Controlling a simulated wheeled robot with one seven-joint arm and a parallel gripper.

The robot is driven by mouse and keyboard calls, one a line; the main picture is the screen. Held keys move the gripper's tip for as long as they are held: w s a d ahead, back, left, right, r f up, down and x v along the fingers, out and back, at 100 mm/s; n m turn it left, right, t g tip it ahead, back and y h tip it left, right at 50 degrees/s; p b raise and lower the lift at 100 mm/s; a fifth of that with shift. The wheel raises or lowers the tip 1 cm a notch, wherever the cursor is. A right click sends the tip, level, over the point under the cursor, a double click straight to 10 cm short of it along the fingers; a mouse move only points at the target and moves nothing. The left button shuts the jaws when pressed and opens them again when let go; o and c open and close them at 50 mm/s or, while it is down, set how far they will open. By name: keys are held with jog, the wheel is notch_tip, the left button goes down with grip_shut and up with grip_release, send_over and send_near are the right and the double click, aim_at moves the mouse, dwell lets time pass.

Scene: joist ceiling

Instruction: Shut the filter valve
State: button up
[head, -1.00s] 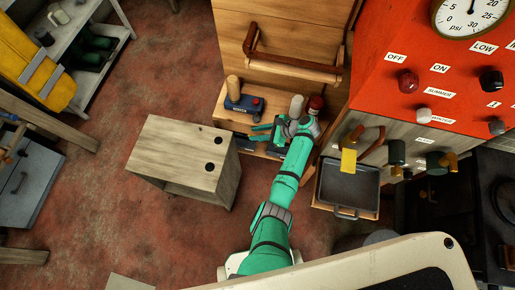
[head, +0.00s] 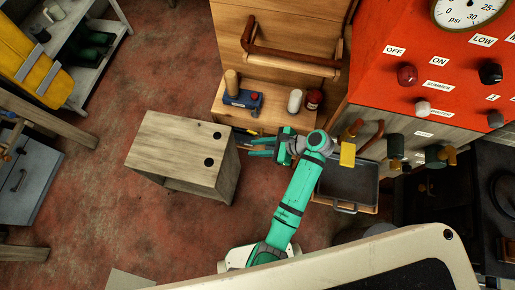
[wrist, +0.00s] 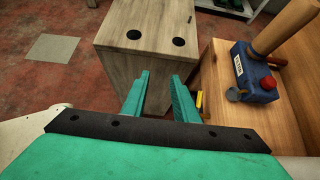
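Candidates below the red panel in the head view are a brass valve with a yellow handle (head: 347,154) on a copper pipe, a dark green valve (head: 396,147) and another green valve with a brass part (head: 437,157). My gripper (head: 250,147) points left, away from these valves, beside the wooden shelf. In the wrist view its two teal fingers (wrist: 160,80) stand apart with nothing between them, in front of a grey wooden box. None of these valves shows in the wrist view.
The grey wooden box (head: 178,150) stands close left of my gripper. A blue device with a red knob (head: 244,99), a white cylinder (head: 295,101) and a red jar (head: 314,99) stand on the wooden shelf. A dark tray (head: 350,182) lies under the valves.

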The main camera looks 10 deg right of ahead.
jog(key=shift+s+a+r, duration=0.15)
jog(key=shift+s+r, duration=0.1)
jog(key=shift+s, duration=0.25)
